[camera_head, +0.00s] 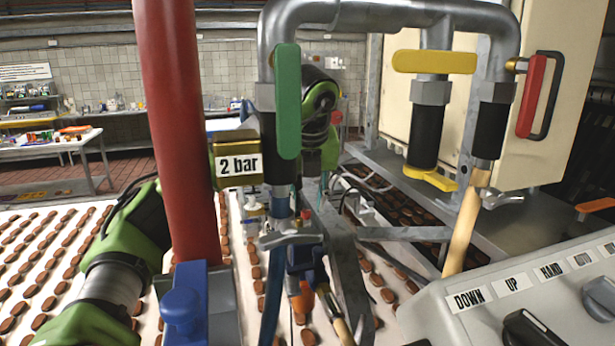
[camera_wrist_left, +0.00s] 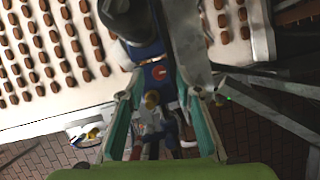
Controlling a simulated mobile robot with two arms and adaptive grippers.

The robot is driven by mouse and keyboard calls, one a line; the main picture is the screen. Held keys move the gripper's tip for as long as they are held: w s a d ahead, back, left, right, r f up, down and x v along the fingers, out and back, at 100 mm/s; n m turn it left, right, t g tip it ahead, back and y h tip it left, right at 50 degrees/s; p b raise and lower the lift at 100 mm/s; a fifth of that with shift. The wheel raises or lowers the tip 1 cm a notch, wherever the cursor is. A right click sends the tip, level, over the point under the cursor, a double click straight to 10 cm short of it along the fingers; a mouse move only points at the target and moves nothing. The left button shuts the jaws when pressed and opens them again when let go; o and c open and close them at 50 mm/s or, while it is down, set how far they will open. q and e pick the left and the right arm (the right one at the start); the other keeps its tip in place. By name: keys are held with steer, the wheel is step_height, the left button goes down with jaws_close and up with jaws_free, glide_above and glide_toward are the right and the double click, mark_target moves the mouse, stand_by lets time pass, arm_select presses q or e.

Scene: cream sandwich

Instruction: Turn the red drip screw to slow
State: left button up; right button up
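The red drip screw shows in the left wrist view as a small red spot (camera_wrist_left: 159,73) on a blue fitting. In the head view a small red part (camera_head: 306,214) sits on the drip pipe below the green-handled valve. My left gripper (camera_wrist_left: 161,76) is open in the wrist view, its two teal fingers apart. The red spot appears between the fingertips, with nothing visibly gripped; contact cannot be told. In the head view, green and black parts of my left arm show behind the pipe, and the fingers are largely hidden. My right gripper is not in view.
A diagonal metal beam (camera_head: 342,270) stands close by. Conveyors with chocolate pieces lie below. A control panel (camera_head: 540,275) is at lower right.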

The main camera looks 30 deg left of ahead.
arm_select(q)
steer(key=v, duration=1)
steer(key=shift+r, duration=0.3)
steer(key=shift+s+f, duration=0.1)
